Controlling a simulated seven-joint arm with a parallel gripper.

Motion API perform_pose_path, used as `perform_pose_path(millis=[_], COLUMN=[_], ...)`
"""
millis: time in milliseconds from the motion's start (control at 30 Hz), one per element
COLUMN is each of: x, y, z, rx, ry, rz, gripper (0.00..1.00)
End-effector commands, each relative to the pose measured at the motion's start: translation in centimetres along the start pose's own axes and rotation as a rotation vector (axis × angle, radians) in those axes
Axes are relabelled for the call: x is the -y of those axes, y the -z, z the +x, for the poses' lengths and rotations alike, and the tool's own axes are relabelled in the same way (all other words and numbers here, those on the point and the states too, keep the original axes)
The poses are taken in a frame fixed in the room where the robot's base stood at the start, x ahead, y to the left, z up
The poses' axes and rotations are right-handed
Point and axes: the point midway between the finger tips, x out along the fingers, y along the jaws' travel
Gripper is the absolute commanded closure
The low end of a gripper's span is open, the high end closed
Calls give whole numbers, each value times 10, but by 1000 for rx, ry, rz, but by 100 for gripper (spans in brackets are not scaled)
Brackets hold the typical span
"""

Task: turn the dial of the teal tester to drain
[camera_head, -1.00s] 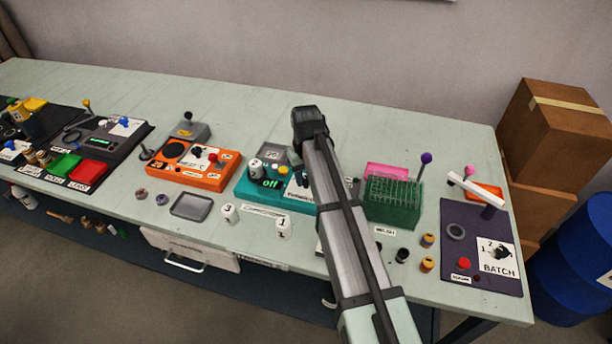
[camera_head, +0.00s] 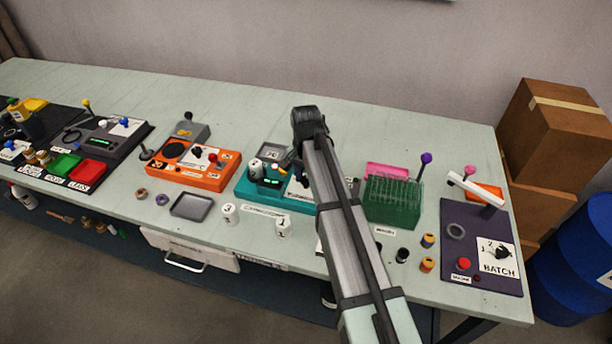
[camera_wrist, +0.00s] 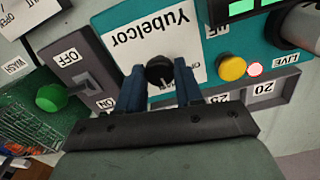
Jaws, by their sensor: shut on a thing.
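The teal tester (camera_head: 247,193) sits mid-table in the head view, its right part hidden by my arm. Its body also shows in the wrist view (camera_wrist: 120,15). Its dial is a round black knob (camera_wrist: 160,68) on a white plate with upside-down lettering. A pale pointer mark on the knob faces the bottom of the wrist view. My gripper (camera_wrist: 159,76) has its two blue fingers closed on either side of this knob. The setting words around the dial are hidden or unreadable. The tester's green display (camera_wrist: 243,8) is lit, its text unreadable.
A green rack (camera_head: 392,203) stands right of my arm. White numbered cylinders (camera_head: 229,213) stand in front.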

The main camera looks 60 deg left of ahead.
Motion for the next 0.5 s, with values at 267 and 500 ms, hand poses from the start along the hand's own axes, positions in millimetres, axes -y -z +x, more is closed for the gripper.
perform_pose_path(millis=[267,500], x=[0,0], y=[0,0], z=[0,0], rx=[0,0], ry=[0,0], rz=[83,100], gripper=[95,95])
